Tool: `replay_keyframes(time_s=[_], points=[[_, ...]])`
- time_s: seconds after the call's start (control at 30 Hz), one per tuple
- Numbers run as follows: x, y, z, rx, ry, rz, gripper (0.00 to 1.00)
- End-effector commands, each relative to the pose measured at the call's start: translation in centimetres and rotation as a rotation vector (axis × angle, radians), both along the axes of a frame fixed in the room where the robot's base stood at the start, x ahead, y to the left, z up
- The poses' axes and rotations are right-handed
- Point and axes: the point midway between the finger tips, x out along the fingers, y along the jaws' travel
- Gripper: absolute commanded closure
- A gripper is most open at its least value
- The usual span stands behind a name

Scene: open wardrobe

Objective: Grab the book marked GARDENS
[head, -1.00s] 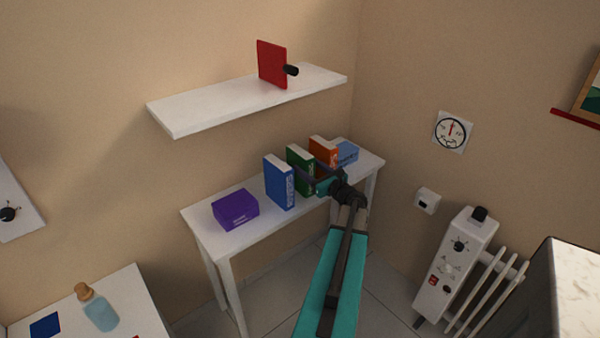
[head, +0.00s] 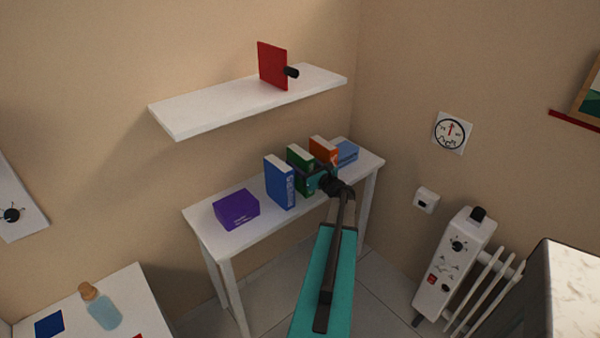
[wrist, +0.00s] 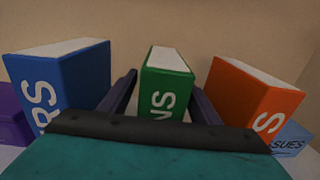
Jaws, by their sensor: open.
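A green book (head: 300,158) stands upright on the narrow white table, between a blue book and an orange book. In the wrist view the green book (wrist: 165,83) is in the middle, and the white letters "NS" show on its spine; the rest of the word is hidden. My gripper (wrist: 162,97) is open, with one dark finger on each side of the green book. I cannot tell whether the fingers touch it. In the head view my gripper (head: 316,178) is at the front of the green book and covers part of it.
The blue book (head: 279,182) stands close on the left, the orange book (head: 323,149) on the right. A purple box (head: 236,209) and a light blue box (head: 345,152) lie on the white table (head: 208,233). A wall shelf (head: 220,106) with a red bookend (head: 272,65) is above.

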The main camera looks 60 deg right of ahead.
Motion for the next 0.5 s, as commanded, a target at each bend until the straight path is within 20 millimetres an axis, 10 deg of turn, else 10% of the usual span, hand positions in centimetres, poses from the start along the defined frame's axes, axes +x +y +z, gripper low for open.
replay_keyframes(time_s=[0.23, 0.5], points=[[-0.04, -0.02, 0.02, 0.0, 0.0, 0.0, 0.45], [-0.07, -0.04, 0.02, 0.0, 0.0, 0.0, 0.9]])
